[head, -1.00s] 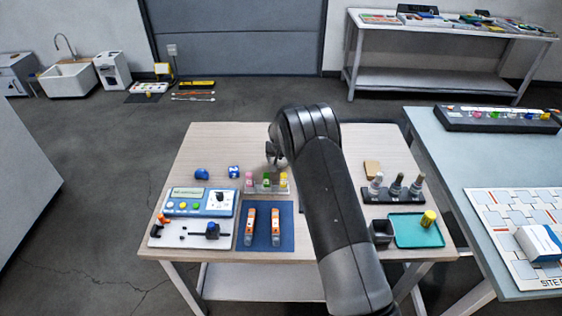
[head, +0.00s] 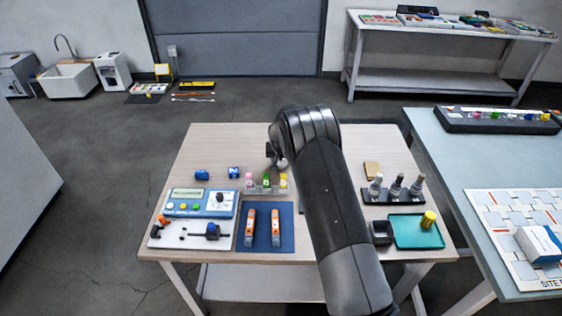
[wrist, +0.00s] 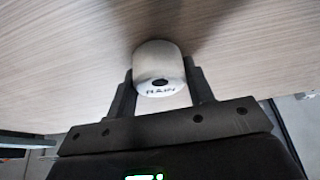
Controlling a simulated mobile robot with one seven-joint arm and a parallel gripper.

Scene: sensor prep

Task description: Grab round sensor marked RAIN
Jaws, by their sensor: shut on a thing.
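The round sensor marked RAIN (wrist: 158,62) is a short white cylinder with a dark spot and dark lettering on its face. In the wrist view it sits between the two dark fingers of my gripper (wrist: 160,84), which are shut on it from both sides. The wood-grain tabletop shows behind it; I cannot tell whether the sensor touches the table. In the head view my gripper (head: 275,157) is at the back middle of the table, mostly hidden by my arm, with a small pale bit of the sensor showing.
A clear rack (head: 266,190) with coloured vials stands just in front. A blue mat (head: 265,243), a blue-and-white meter (head: 200,203), a dark bottle stand (head: 380,198) and a teal tray (head: 408,241) fill the front. The table's back is mostly clear.

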